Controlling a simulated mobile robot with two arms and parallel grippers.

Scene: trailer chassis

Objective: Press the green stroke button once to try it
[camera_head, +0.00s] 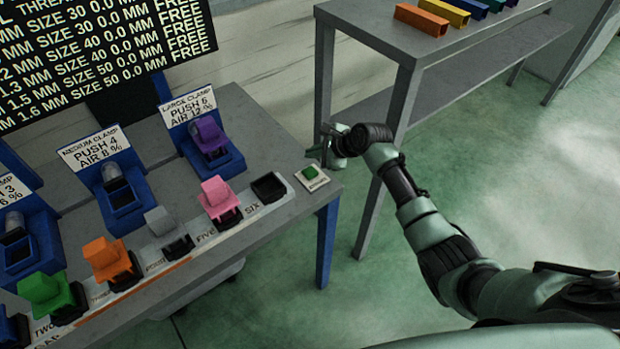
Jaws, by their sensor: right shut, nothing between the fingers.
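The green stroke button (310,173) sits on a small pale plate at the right end of the grey bench, near its corner. My right gripper (318,150) is just above and behind the button in the picture, its fingers shut and empty. It looks apart from the button, though the exact gap is hard to judge. My right arm reaches in from the lower right. My left gripper is out of view.
The bench (262,138) carries blue clamp stations, a purple block (208,136), a pink block (217,195), an orange block (104,258) and a green block (44,292). A grey table (375,22) with coloured bars stands behind my right arm. A black display board (100,55) is at upper left.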

